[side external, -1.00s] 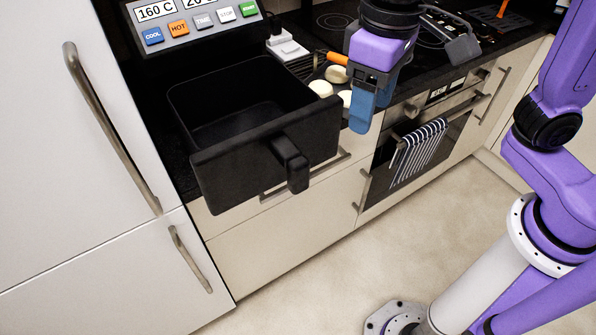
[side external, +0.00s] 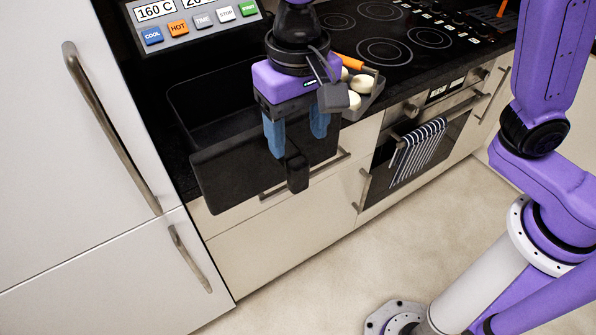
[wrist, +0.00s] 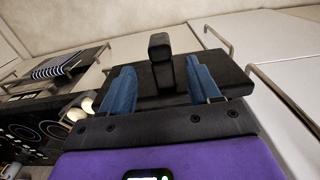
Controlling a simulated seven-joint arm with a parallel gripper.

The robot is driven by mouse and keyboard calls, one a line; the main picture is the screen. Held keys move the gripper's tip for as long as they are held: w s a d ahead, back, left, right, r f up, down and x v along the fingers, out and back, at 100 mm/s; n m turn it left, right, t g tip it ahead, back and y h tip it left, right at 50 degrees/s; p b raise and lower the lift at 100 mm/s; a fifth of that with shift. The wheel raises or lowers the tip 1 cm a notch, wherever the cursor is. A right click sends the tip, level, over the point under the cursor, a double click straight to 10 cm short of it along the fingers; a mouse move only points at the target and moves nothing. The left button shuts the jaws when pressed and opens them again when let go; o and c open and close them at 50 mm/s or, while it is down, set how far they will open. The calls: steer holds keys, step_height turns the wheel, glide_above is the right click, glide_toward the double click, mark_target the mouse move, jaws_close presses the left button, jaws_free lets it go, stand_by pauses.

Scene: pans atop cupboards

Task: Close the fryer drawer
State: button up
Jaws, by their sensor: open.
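The black fryer drawer (side external: 225,176) is pulled out from the fryer, and its handle (side external: 297,173) points outward from the front panel. My gripper (side external: 297,142) is open, with its blue fingers pointing down over the drawer's front in the side view. In the wrist view, my gripper (wrist: 160,92) has its two fingers spread, with the drawer handle (wrist: 160,58) between and beyond them. The drawer front (wrist: 145,78) also shows there. My gripper hides part of the drawer's right side in the side view. I see nothing held between the fingers.
The fryer's control panel (side external: 196,20) is above and behind the drawer. A tray with several pale round pieces (side external: 361,85) stands on the counter at right. A tall white cupboard (side external: 60,130) is at left. The oven (side external: 415,145) has a striped towel (side external: 418,143).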

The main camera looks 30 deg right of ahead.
mark_target(298, 175)
step_height(298, 175, down, 10)
stand_by(0.4)
jaws_close()
steer(key=w, duration=2.6)
steer(key=shift+r, duration=0.1)
jaws_free()
steer(key=shift+s, duration=0.15)
step_height(298, 175, up, 8)
steer(key=shift+f, duration=0.25)
